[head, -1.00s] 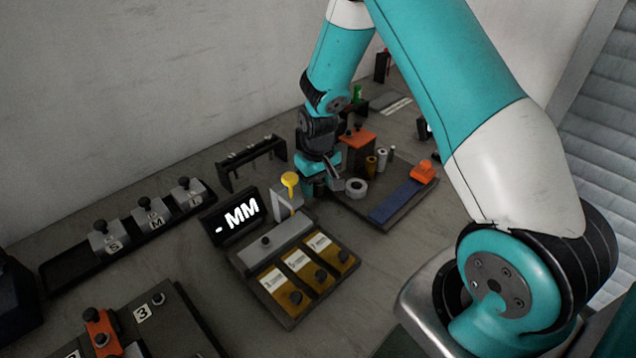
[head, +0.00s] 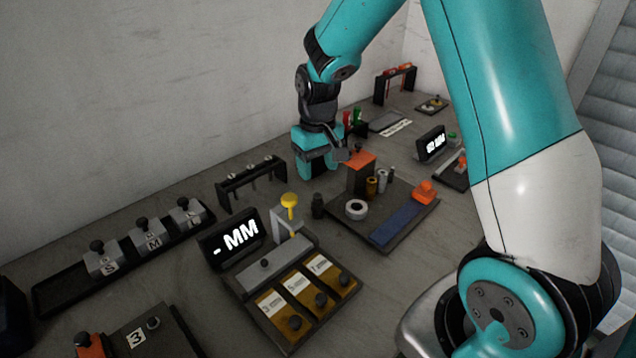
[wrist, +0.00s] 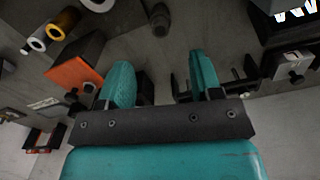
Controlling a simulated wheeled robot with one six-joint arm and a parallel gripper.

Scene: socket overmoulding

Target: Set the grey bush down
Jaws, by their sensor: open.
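The dark grey bush (head: 317,206) stands upright on the bare table, between the gauge with the yellow knob and the tray with the blue strip. It also shows at the top of the wrist view (wrist: 160,20), beyond the fingertips and apart from them. My gripper (head: 322,170) is open and empty, above and behind the bush in the head view. In the wrist view its two teal fingers (wrist: 162,75) are spread wide with nothing between them.
A tray (head: 345,233) holds a white ring (head: 356,209), an orange-topped block (head: 360,172) and small cylinders. A gauge with a yellow knob (head: 289,200) and a "- MM" display (head: 236,237) stand left of the bush. A black rack (head: 250,180) is behind.

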